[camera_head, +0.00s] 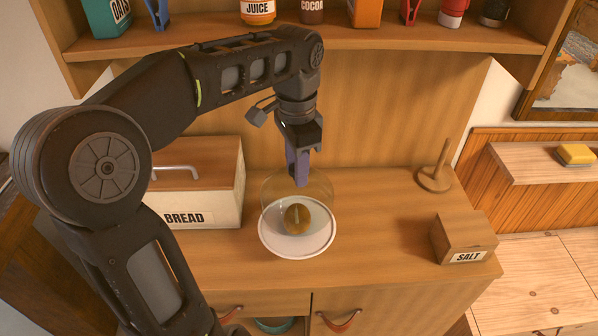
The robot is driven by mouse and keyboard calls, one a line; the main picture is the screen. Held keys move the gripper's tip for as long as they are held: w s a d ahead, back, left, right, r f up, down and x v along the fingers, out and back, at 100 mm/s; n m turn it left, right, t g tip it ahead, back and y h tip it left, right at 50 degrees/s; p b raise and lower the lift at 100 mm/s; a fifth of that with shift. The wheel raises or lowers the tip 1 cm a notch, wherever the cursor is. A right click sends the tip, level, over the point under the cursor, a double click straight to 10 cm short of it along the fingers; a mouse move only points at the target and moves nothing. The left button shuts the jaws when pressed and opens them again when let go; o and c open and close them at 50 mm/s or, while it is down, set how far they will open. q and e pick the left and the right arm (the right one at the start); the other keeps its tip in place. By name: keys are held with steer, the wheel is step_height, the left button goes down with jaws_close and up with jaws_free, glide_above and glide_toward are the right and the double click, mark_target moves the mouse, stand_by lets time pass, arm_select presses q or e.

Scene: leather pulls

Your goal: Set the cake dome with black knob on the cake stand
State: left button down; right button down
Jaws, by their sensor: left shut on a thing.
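The clear cake dome (325,192) is upright over the white cake stand (297,251). A brown round cake (297,219) shows through the dome, on the stand. The dome looks slightly toward the back of the stand's plate; I cannot tell whether its rim touches the plate. My left gripper (300,181) points down at the dome's top and is shut on its knob. The fingers hide the black knob. My right gripper is not in view.
A bread box (205,208) stands to the left of the stand. A wooden paper-towel post (435,178) and a salt box (464,238) stand to the right. A shelf (350,40) with several containers is above. Counter between stand and salt box is clear.

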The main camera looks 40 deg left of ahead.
arm_select(q)
steer(key=shift+s+d+f+b, duration=0.15)
steer(key=shift+d+f+b, duration=0.05)
steer(key=shift+f+b, duration=0.4)
steer(key=f, duration=0.1)
steer(key=f+b, duration=0.1)
steer(key=f, duration=0.1)
steer(key=shift+w+a, duration=0.3)
steer(key=shift+s+d+f+b, duration=0.15)
steer(key=shift+f+b, duration=0.25)
steer(key=shift+b, duration=0.2)
steer(key=shift+f, duration=0.3)
steer(key=shift+f+b, duration=0.4)
steer(key=c, duration=1)
jaws_free()
steer(key=shift+o, duration=0.2)
